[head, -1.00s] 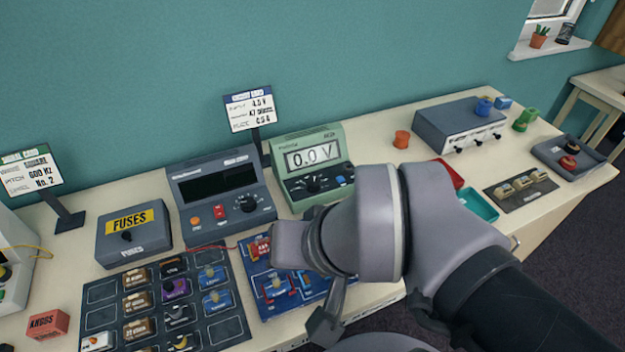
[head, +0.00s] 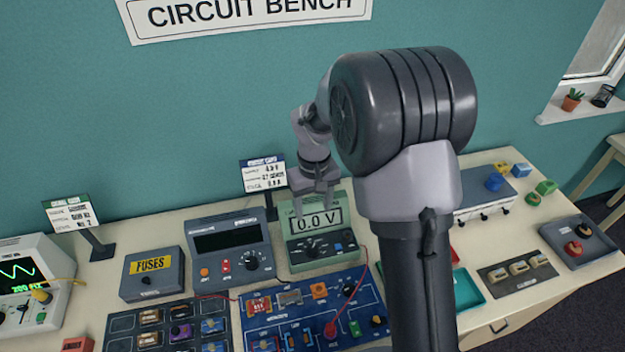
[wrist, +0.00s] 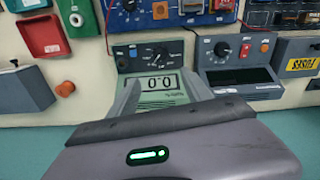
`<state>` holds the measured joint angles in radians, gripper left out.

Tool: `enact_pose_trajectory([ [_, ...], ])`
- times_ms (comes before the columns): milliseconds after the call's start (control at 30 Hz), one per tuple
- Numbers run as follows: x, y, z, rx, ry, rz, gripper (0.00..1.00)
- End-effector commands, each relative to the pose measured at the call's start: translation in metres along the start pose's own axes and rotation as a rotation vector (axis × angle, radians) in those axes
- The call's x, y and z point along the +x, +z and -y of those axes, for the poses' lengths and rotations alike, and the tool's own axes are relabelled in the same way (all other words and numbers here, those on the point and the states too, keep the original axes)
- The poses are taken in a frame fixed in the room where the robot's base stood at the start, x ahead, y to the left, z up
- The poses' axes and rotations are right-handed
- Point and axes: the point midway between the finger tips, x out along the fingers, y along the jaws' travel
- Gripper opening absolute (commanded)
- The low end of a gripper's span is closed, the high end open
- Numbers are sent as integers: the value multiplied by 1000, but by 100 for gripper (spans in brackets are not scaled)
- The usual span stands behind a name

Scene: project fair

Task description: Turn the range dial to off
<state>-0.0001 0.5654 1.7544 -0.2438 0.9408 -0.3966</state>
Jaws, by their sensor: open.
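The green multimeter (head: 288,225) stands at the back of the bench, its display reading 0.0 V. Its range dial (head: 314,248) is a dark knob on the dark panel below the display. In the wrist view the meter is upside down, with the dial (wrist: 158,53) beyond the display. Which mark the dial points to is too small to tell. My gripper (head: 315,203) is open and empty, above and in front of the meter's upper part, apart from the dial. In the wrist view its fingers (wrist: 165,84) spread either side of the display.
A dark power supply (head: 228,238) with its own knob stands close left of the meter. A sign card (head: 264,174) rises behind. A blue circuit board (head: 290,325) with wires lies in front. A grey box with knobs (head: 480,190) stands to the right.

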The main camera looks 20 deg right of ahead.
Motion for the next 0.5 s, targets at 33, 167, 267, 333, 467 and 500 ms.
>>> enact_pose_trajectory([
  [33, 4, -2, -1, -10, 1, 11, 58],
  [167, 26, -2, -1, -17, 2, 19, 58],
  [267, 52, -1, -1, -16, 1, 21, 58],
  [333, 72, 0, -1, -15, 1, 21, 58],
  [467, 107, 0, -1, -15, 1, 20, 58],
  [500, 117, 0, -1, -14, 1, 19, 58],
])
